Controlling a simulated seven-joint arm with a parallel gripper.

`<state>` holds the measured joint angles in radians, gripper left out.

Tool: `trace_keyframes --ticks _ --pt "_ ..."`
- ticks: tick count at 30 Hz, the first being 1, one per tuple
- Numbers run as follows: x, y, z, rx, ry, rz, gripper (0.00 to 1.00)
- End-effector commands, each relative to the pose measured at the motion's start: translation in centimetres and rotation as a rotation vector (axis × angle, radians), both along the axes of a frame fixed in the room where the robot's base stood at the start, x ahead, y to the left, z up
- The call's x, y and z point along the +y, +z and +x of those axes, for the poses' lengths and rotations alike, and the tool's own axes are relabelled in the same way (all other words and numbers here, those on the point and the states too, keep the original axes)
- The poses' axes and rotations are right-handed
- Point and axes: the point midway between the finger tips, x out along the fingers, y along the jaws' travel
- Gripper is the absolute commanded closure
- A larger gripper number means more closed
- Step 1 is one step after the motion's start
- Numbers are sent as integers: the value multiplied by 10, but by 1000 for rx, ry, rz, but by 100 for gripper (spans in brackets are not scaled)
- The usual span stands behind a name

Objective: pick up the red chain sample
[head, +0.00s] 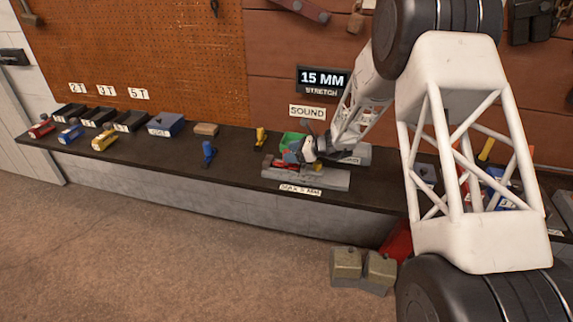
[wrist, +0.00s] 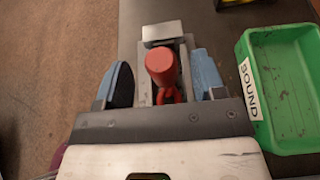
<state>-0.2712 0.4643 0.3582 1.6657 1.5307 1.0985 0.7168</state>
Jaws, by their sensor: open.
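The red chain sample (wrist: 162,66) shows in the wrist view as a red rounded end with a link-like part below it. It lies over a grey metal fixture (wrist: 162,32). In the head view a red part (head: 275,163) shows on the grey fixture bed (head: 330,180) on the bench. My gripper (wrist: 161,82) is open, with one blue fingertip on each side of the red sample. A gap shows on both sides, clearest at the left finger. In the head view my gripper (head: 295,155) is low over the fixture. The sample's lower end is hidden by my gripper.
A green tray labelled SOUND (wrist: 279,90) stands close to the right finger in the wrist view. On the dark bench (head: 228,165), a blue clamp-like thing (head: 208,153) and a yellow one (head: 260,138) stand left of the fixture. Grey weights (head: 347,264) sit on the floor.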

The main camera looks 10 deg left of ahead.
Motion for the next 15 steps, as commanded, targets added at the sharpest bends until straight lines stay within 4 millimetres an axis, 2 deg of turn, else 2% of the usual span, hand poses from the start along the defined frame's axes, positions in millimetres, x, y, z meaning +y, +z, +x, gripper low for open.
trace_keyframes --ticks 9,15 --pt "32 -15 0 2 1 0 37" --pt "38 -17 1 1 1 0 37"
